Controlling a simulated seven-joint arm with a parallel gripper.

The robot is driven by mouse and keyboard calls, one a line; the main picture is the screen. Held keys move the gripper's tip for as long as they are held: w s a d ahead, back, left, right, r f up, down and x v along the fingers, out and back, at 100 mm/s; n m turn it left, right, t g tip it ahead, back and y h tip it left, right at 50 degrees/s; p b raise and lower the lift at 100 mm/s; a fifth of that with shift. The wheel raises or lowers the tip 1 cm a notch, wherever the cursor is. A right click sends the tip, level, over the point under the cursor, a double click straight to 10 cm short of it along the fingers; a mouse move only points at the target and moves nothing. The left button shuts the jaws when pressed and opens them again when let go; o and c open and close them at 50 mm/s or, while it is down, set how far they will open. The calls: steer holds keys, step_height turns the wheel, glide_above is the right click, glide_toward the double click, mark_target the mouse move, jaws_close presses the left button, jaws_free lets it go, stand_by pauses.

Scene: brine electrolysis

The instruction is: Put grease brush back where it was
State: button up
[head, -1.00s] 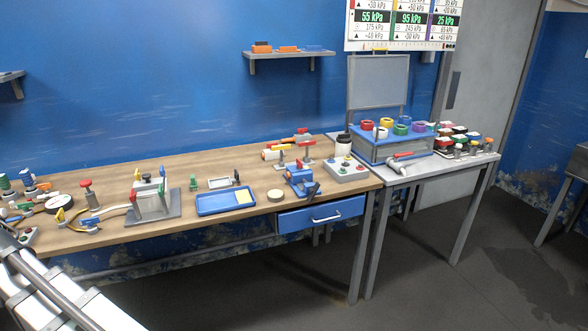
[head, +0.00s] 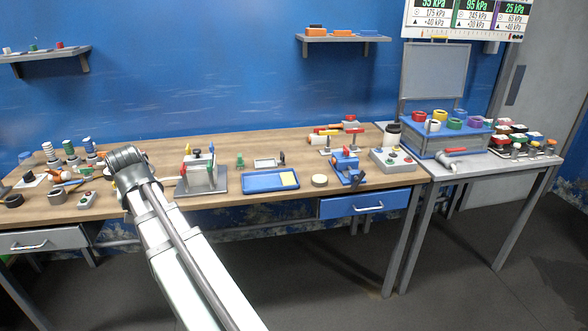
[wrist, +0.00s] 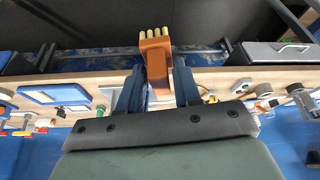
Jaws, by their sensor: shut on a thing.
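The grease brush (wrist: 157,62) shows in the wrist view as an orange-brown block with a row of pale bristles at its far end, pointing toward the top of the picture. My gripper (wrist: 158,88) is shut on it, with one dark blue finger on each side. In the head view the end of my arm (head: 126,166) is over the left part of the wooden bench (head: 220,150). I cannot make out the brush or the fingers there, as my arm hides them.
A grey clamp fixture (head: 203,178), a blue tray (head: 268,183) and a blue vise (head: 346,166) stand right of my arm. Bottles and small parts (head: 70,155) crowd the bench's left end. A grey drawer (head: 40,241) is below. Bare wood lies along the back.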

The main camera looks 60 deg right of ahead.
steer(key=s+d+f+m+g+h, duration=0.1)
steer(key=s+d+m, duration=0.35)
steer(key=d, duration=1.45)
steer(key=s+d+f+m+g, duration=0.1)
steer(key=s+d, duration=0.7)
steer(key=d, duration=1.1)
steer(key=s+d+f+m+g+h, duration=0.1)
steer(key=s+d+m, duration=0.35)
steer(key=d, duration=1.45)
steer(key=w+d+r+n+t, duration=0.2)
steer(key=w+d+n, duration=0.3)
steer(key=d, duration=0.6)
steer(key=shift+w+a+f+n+y, duration=0.2)
steer(key=shift+f+n, duration=0.25)
steer(key=shift+f, duration=1.15)
steer(key=shift+w+d+f+n+y, duration=0.1)
steer(key=shift+f+n+y, duration=0.25)
steer(key=shift+f, duration=1.3)
steer(key=shift+w+a+f+n+y, duration=0.15)
steer(key=shift+f+n, duration=0.35)
steer(key=shift+f, duration=1.1)
steer(key=shift+d+f, duration=0.1)
steer(key=o, duration=1)
